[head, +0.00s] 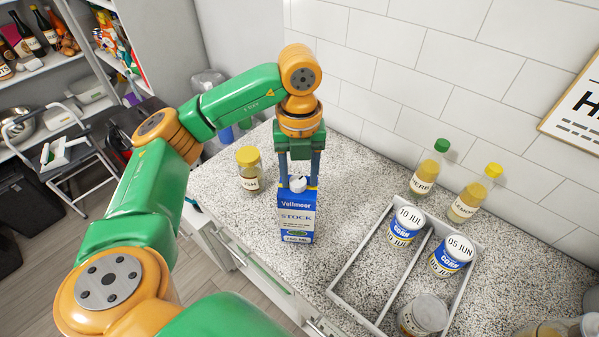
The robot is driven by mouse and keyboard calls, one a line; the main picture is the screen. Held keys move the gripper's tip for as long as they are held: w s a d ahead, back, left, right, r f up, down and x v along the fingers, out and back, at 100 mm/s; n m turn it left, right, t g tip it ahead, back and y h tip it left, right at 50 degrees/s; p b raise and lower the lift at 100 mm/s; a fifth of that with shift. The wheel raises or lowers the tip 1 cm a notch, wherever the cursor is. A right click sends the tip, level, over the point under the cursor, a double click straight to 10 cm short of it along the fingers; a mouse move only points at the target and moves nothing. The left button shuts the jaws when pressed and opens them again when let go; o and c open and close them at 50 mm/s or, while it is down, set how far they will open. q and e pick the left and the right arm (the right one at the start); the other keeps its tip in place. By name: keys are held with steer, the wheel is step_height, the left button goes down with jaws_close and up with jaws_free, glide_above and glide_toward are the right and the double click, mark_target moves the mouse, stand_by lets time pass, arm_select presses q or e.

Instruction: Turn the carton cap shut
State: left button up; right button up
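A blue and white carton labelled "Vellmeer STOCK" (296,218) stands upright on the speckled counter. Its white cap (298,185) is on top, at the front of the carton's upper end. My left gripper (298,183) points down over the carton from above. Its two blue fingers are spread, one to the left and one to the right of the cap, with the tips near the carton's top. They look apart from the cap, though contact is hard to judge at this size. How far the cap is turned cannot be seen. My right gripper is not in view.
A yellow-lidded jar (249,168) stands left of the carton. To the right, a divided white tray (353,264) holds two cans (406,226) and a lidded jar (423,315). Green-capped (428,168) and yellow-capped (474,194) bottles stand by the tiled wall.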

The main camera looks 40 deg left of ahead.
mark_target(298, 182)
arm_select(q)
steer(key=shift+s+r, duration=0.15)
steer(key=shift+s, duration=0.2)
jaws_close()
steer(key=shift+a, duration=0.1)
steer(key=shift+w, duration=0.2)
steer(key=shift+m, duration=0.7)
stand_by(0.8)
steer(key=shift+o, duration=2.2)
jaws_free()
steer(key=shift+s, duration=0.1)
step_height(298, 182, up, 7)
steer(key=shift+s+r+p, duration=0.1)
steer(key=shift+p, duration=0.45)
